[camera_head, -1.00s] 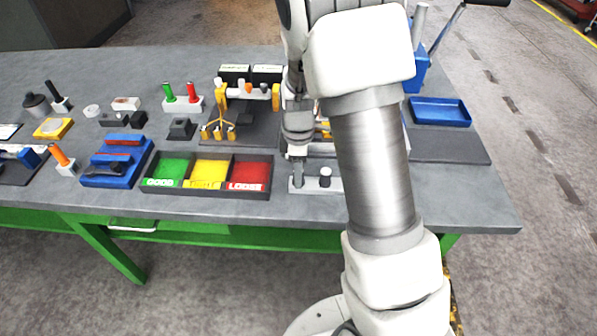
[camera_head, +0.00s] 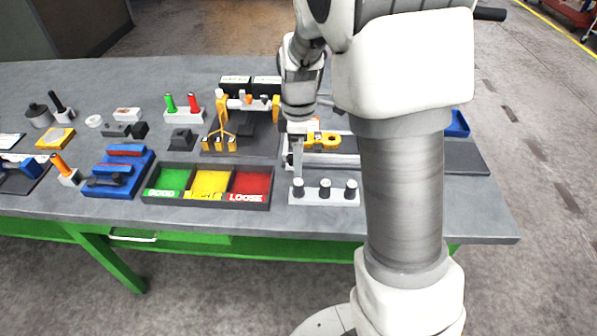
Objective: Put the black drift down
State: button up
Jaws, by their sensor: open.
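A pale rack (camera_head: 322,198) stands near the front edge of the bench with three dark-topped pegs upright in it. The left peg (camera_head: 298,187) is the one nearest my gripper, and I take it to be the black drift, though the pegs look alike. My gripper (camera_head: 297,165) points down just above and behind this left peg. It is open and looks empty, apart from the peg. The gap between its fingers is too small to make out clearly.
A tray with green, yellow and red compartments (camera_head: 206,201) lies left of the rack. A yellow tool (camera_head: 322,139) lies behind my gripper. A blue block (camera_head: 117,188) and an orange-handled tool (camera_head: 62,163) are further left. My arm hides part of the right side.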

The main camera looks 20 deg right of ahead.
jog(key=s+r+m+t, duration=0.3)
jog(key=s+r+m, duration=0.3)
jog(key=s+r, duration=0.5)
jog(key=s+r+m+t, duration=0.2)
jog(key=s+r+m, duration=0.3)
jog(key=s+m, duration=0.3)
jog(key=shift+s+t, duration=0.3)
jog(key=shift+s, duration=0.45)
